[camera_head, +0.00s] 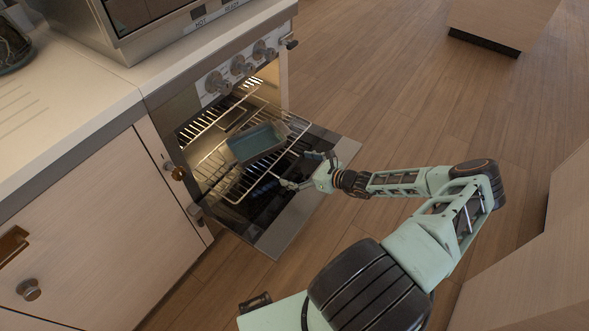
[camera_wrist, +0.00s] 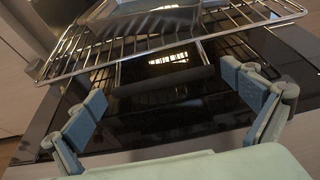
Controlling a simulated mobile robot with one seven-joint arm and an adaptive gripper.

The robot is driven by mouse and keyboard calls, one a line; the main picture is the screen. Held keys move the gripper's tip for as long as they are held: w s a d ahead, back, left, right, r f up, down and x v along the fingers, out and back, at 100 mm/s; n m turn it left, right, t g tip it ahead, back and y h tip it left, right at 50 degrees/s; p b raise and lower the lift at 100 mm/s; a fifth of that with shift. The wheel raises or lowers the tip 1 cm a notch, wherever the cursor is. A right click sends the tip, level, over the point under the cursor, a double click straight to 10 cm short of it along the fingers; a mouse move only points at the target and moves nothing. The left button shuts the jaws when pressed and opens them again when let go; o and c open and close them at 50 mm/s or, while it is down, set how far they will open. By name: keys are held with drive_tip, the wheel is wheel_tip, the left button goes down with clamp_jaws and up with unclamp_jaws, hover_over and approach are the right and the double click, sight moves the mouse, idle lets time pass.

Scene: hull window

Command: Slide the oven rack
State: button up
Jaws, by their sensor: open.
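The oven rack (camera_head: 212,170) is a wire grid that sticks out of the oven over the lowered oven door (camera_head: 290,225). A blue-grey rectangular pan (camera_head: 257,143) sits on the rack. My gripper (camera_head: 304,170) is open and empty at the rack's outer end, above the door. In the wrist view the rack (camera_wrist: 90,62) spans the upper part, beyond my spread fingers (camera_wrist: 165,98). The rack's front wire appears apart from both fingers. The pan (camera_wrist: 165,20) shows only in part at the top of that view.
The oven's knobs (camera_head: 238,66) are above the opening. A counter (camera_head: 75,95) with a microwave-like appliance (camera_head: 135,25) stands at the left. Cabinets (camera_head: 95,230) flank the oven on the left. Wooden floor (camera_head: 400,90) is open behind and to the right of the door.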

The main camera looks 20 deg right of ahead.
drive_tip(key=shift+w+f, duration=0.1)
drive_tip(key=shift+w, duration=0.05)
drive_tip(key=c, duration=1.4)
drive_tip(key=shift+w, duration=0.1)
